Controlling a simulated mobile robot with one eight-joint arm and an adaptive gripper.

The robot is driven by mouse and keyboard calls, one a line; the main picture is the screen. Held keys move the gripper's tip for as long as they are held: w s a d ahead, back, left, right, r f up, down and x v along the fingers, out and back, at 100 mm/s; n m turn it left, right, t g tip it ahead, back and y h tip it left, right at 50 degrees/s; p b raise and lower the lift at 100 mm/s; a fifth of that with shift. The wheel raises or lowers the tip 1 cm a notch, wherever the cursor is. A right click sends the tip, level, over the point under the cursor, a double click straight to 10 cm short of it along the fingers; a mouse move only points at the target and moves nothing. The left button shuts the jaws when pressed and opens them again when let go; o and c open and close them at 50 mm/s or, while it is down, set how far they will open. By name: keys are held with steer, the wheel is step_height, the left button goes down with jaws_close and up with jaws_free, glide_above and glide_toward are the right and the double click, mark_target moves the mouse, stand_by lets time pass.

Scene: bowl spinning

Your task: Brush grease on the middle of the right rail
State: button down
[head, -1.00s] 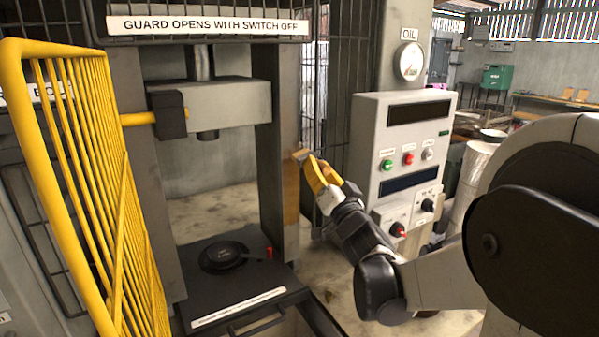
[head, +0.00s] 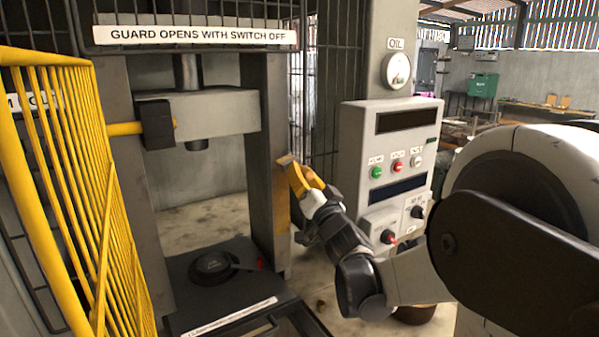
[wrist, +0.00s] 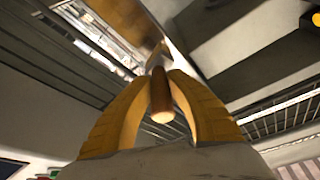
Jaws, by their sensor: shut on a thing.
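The right rail (head: 281,222) is the upright on the right side of the press. An amber-brown strip shows on its face below the brush. My gripper (head: 296,180) has yellow fingers and is shut on a brush (head: 285,160), its head at the rail's face around mid-height. Whether the bristles touch the rail cannot be told. In the wrist view the fingers grip the brush's brown handle (wrist: 161,95) on both sides, and the brush head points away towards the rail.
The yellow guard (head: 75,180) stands at the left. The press bed carries a round black die (head: 212,265) and a small red piece (head: 260,263). A control box (head: 390,150) with buttons and knobs stands close to the right of my gripper.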

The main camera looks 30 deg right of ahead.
mark_target(311, 174)
steer(key=shift+w, duration=0.95)
steer(key=shift+f, duration=0.1)
steer(key=shift+r, duration=0.2)
stand_by(0.9)
steer(key=shift+s+d+f+p, duration=0.1)
steer(key=shift+s+p, duration=0.3)
steer(key=shift+s, duration=4.05)
steer(key=shift+f, duration=0.1)
